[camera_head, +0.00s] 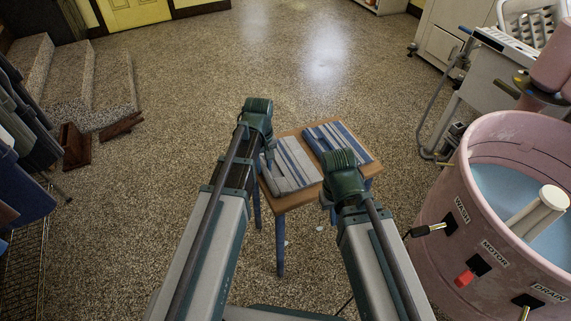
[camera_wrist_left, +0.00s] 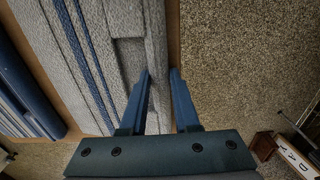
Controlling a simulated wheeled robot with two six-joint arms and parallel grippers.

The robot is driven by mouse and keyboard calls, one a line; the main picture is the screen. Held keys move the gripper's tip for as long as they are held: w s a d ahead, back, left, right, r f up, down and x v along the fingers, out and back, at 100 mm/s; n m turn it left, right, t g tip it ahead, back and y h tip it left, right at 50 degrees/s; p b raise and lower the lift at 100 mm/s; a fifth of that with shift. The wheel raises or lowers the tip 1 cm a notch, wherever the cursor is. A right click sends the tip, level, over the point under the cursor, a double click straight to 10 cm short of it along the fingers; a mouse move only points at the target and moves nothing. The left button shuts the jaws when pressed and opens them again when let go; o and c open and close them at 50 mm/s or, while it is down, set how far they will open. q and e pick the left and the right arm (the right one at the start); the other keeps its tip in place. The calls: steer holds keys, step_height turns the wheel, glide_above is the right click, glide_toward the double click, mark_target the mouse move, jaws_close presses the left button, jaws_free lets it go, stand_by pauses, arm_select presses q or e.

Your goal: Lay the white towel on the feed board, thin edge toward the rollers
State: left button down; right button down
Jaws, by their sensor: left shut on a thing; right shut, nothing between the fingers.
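The white towel (camera_head: 291,169), pale with blue stripes, lies folded flat on the left of a small wooden stool. It fills much of the left wrist view (camera_wrist_left: 112,42). My left gripper (camera_head: 268,160) is at the towel's left side. In the left wrist view its two fingers (camera_wrist_left: 161,75) are shut on the towel's edge, beside a notch in the cloth. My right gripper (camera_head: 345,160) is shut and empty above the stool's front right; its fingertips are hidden. A pink wringer part (camera_head: 553,65) shows at the upper right; I cannot make out the feed board.
A blue striped towel (camera_head: 339,140) lies on the right of the wooden stool (camera_head: 290,201). A pink washer tub (camera_head: 440,190) with water and levers stands to the right. Steps (camera_head: 95,85) and dark folded chairs (camera_head: 25,125) are on the left. The floor behind the stool is clear.

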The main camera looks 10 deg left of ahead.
arm_select(q)
steer(key=shift+r, duration=0.1)
steer(key=shift+r+p, duration=2.95)
steer(key=shift+p, duration=0.1)
steer(key=shift+r, duration=0.1)
